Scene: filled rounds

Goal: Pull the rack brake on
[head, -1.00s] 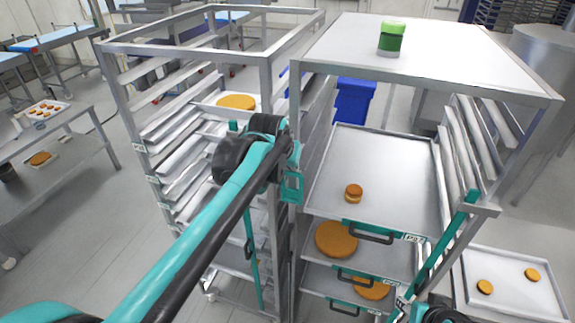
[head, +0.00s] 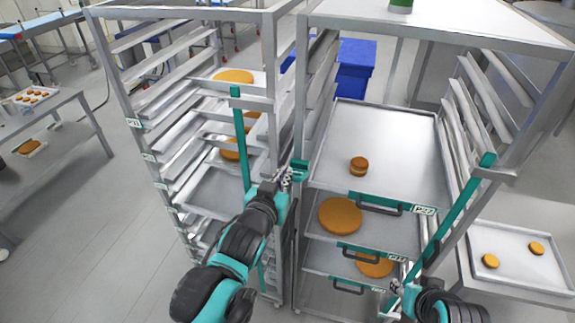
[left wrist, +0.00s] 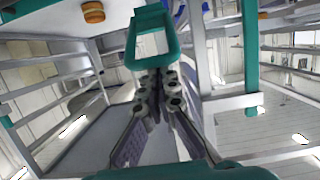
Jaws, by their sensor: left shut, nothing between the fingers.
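A teal loop handle (head: 299,169) sits on the near left post of the right-hand rack (head: 303,120); I take it for the brake handle. In the left wrist view the loop (left wrist: 152,38) stands large just beyond the fingertips. My left gripper (head: 285,177) is shut and empty, close to the loop in the head view. In the left wrist view its fingers (left wrist: 156,88) point at the loop's lower edge; whether they touch it I cannot tell. My right gripper (head: 398,287) is at the lower right by the rack's front; its finger opening is unclear.
A left-hand rack (head: 195,14) stands close beside, with a teal upright bar (head: 240,140). The right-hand rack carries trays (head: 385,130) with dark handles and another teal bar (head: 458,207). A low tray (head: 515,262) lies at right. Floor at left (head: 100,230) is clear.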

